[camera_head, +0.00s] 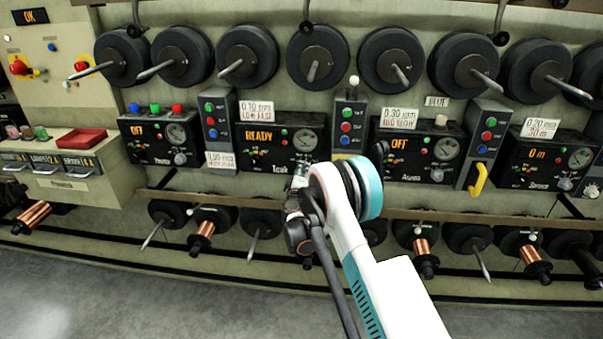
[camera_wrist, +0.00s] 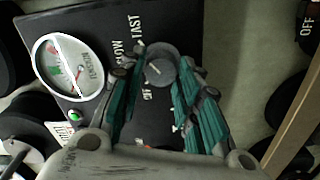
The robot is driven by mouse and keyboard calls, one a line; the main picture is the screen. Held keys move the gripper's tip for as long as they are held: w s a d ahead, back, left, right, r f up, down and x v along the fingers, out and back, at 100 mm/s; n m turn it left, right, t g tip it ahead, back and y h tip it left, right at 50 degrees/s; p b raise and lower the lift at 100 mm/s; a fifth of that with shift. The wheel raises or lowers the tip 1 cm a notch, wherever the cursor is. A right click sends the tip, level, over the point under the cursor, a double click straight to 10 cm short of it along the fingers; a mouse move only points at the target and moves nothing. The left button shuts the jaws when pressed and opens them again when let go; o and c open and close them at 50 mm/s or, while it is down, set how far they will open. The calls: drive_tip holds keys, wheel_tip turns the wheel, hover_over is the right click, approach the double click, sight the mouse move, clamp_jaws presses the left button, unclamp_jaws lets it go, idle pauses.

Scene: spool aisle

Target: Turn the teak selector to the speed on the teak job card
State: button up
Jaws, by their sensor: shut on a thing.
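The teak panel (camera_head: 281,146) is black, with a lit READY display and the name Teak below. A white card (camera_head: 257,111) above its left reads what looks like 0.10 mm, LOW, FAST; the small print is hard to read. In the wrist view the grey round selector (camera_wrist: 160,68) has OFF, SLOW and FAST printed around its side. A short pale mark shows on its face; which word it points at is unclear. My gripper (camera_wrist: 159,74) is shut on the selector, one green finger on each side. In the head view my gripper (camera_head: 297,182) hides the selector.
A round tension gauge (camera_wrist: 68,68) and a small green light (camera_wrist: 75,115) sit beside the selector. Neighbouring panels, such as one showing OFF (camera_head: 399,145), and button boxes (camera_head: 350,126) stand close by. A rail (camera_head: 440,215) runs below, with spools under it.

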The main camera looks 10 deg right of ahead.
idle(0.4)
drive_tip(key=o, duration=1.1)
drive_tip(key=shift+c, duration=0.2)
drive_tip(key=v, duration=1.2)
